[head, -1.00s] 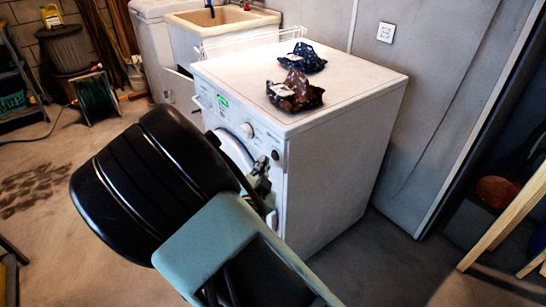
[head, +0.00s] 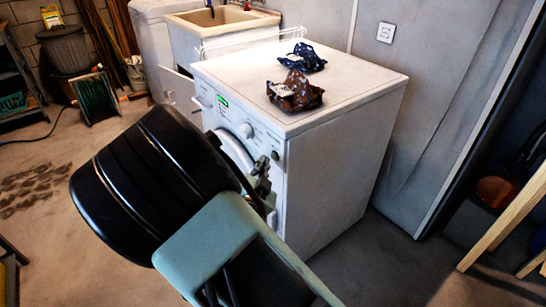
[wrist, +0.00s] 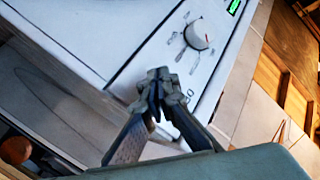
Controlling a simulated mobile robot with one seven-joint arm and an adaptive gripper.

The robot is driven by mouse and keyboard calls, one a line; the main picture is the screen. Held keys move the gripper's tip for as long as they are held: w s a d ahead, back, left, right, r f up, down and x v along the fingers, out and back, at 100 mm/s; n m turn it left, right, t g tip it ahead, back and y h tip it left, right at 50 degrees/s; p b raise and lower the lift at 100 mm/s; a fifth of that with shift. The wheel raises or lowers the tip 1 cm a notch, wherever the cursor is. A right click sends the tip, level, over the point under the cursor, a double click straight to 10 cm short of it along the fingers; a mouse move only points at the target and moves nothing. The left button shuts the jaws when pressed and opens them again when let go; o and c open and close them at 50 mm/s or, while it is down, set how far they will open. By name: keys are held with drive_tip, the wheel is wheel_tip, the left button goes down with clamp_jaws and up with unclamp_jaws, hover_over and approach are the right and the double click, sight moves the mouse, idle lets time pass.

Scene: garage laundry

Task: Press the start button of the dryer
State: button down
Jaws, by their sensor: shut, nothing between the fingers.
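The white dryer (head: 335,175) stands in the middle of the head view. Its front panel carries a green display (head: 223,101), a round dial (head: 246,130) and a small dark round button (head: 275,155) near the right corner. My gripper (head: 262,167) is in front of the panel, just below and left of that button. In the wrist view, the closed fingertips (wrist: 160,78) are over the panel's end, and the dial (wrist: 199,35) and display (wrist: 235,6) lie beyond them. The button is hidden there, apparently behind the fingertips. Whether they touch it, I cannot tell.
Two crumpled patterned cloths, one brown (head: 295,92) and one blue (head: 303,57), lie on the dryer top. A utility sink (head: 222,22) and a white rack (head: 250,40) stand behind. A wall socket (head: 385,33) is at the right.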

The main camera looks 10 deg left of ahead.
drive_tip(key=shift+w+d, duration=0.1)
drive_tip(key=shift+w+d, duration=0.15)
drive_tip(key=shift+w, duration=0.05)
drive_tip(key=shift+w+d+b, duration=0.3)
drive_tip(key=shift+w+b, duration=0.05)
drive_tip(key=shift+b, duration=0.1)
idle(0.6)
drive_tip(key=shift+s+a, duration=0.1)
drive_tip(key=shift+s, duration=0.05)
drive_tip(key=shift+s+a, duration=0.45)
drive_tip(key=shift+s, duration=0.05)
idle(0.3)
drive_tip(key=shift+s+a, duration=1.65)
drive_tip(key=shift+s, duration=0.25)
